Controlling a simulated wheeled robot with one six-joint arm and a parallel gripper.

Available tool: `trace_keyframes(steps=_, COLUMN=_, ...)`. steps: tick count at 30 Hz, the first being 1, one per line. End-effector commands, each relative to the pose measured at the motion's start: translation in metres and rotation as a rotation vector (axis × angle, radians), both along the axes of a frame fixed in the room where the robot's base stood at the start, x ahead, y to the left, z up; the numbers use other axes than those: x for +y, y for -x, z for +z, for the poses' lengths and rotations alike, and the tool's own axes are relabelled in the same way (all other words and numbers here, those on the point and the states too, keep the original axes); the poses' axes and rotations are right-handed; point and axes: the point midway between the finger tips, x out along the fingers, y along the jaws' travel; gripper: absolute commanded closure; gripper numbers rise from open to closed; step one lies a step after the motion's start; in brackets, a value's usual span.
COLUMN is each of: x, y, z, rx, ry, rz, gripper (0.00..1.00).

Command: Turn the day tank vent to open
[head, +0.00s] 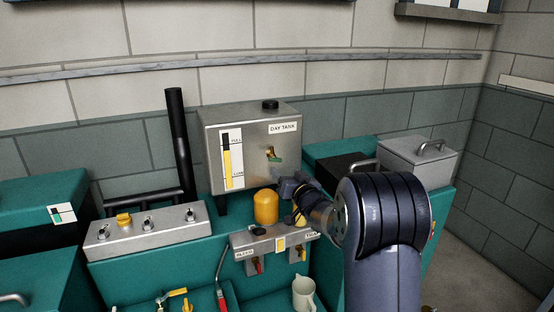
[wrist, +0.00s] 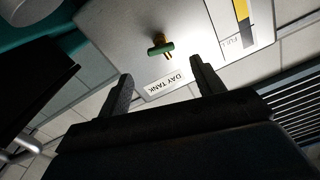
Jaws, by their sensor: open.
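The steel day tank (head: 235,123) stands against the wall with a DAY TANK label and a yellow level gauge on its front. A small brass valve with a green handle (head: 275,158), which looks like the vent, sits below the label. In the wrist view the green handle (wrist: 160,49) lies beyond my fingertips, between their lines, not touched. My gripper (head: 291,186) is in front of the tank's lower right; its fingers (wrist: 161,70) are apart and empty. The wrist view shows the tank front (wrist: 110,22) turned nearly upside down.
A steel box with knobs (head: 150,235) is at left. A lidded steel box (head: 418,158) and a black box (head: 335,168) are at right. A pale jug (head: 304,293) stands low in front.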

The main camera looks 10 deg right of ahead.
Motion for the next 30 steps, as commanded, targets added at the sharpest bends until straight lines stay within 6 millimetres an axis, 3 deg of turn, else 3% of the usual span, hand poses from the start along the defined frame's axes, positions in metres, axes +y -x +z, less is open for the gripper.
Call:
trace_keyframes(steps=18, x=0.018, y=-0.085, z=0.001, rx=0.002, ry=0.001, rz=0.0, gripper=0.36)
trace_keyframes(steps=30, x=0.02, y=-0.1, z=0.0, rx=0.002, ry=0.002, rz=-0.002, gripper=0.36)
